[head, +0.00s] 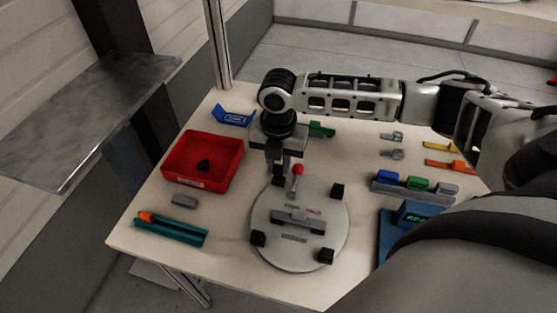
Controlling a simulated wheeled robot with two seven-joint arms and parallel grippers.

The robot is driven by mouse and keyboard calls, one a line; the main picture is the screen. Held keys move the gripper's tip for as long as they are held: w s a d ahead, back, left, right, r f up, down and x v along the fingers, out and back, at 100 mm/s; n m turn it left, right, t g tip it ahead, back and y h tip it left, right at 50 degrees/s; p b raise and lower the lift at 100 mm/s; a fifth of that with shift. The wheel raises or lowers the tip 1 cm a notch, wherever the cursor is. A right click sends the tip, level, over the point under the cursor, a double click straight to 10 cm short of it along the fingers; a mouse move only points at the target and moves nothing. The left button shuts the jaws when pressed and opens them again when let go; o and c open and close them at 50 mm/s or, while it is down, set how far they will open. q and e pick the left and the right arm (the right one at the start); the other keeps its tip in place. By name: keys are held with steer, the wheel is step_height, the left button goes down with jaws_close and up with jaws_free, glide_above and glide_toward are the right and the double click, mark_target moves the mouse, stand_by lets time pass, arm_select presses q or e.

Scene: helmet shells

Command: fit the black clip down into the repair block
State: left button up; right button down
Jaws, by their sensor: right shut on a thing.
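My right gripper (278,170) points down over the table, just beyond the grey round plate. It is shut on a small dark piece, taken to be the black clip (278,181), mostly hidden by the fingers. The repair block cannot be told for certain. A blue block (398,222) at the right edge has a partly hidden green label that may name it; my arm covers much of it. A grey slotted block (298,219) sits in the middle of the round plate (272,240). My left gripper is out of view.
A red-knobbed lever (298,170) stands close right of my gripper. A red bin (181,172) holding a dark lump is at left. A teal tray (172,231), a rack of coloured blocks (412,188) and black corner blocks on the plate also stand there. Bare table lies between plate and rack.

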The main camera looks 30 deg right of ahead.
mark_target(278, 167)
steer(key=shift+f+b, duration=0.4)
steer(key=shift+f, duration=0.8)
steer(key=c, duration=1.2)
jaws_free()
steer(key=shift+r, duration=8)
